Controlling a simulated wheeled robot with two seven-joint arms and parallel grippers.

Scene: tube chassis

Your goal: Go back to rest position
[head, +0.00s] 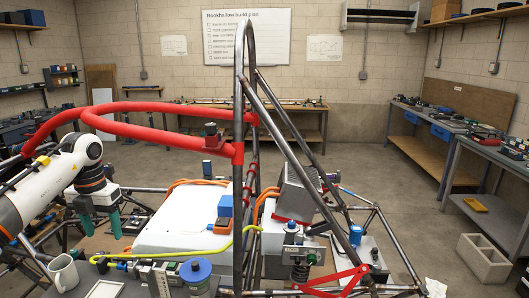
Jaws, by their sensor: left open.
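My left arm comes in from the left edge, and its gripper (101,224) points down with two green fingers apart. It looks empty. It hangs at the left of the tube chassis (240,130), above the cluttered area near a white mug (62,272) and left of a white box (182,222). Red padded tubes (150,107) of the chassis run behind and above the left arm. My right arm and gripper do not show.
A blue-lidded container (196,270), a yellow hose (130,261) and a shock absorber (300,265) crowd the front. Workbenches line the back (290,107) and right (480,145) walls. Grey blocks (484,258) stand on the right floor. Open floor lies behind the chassis.

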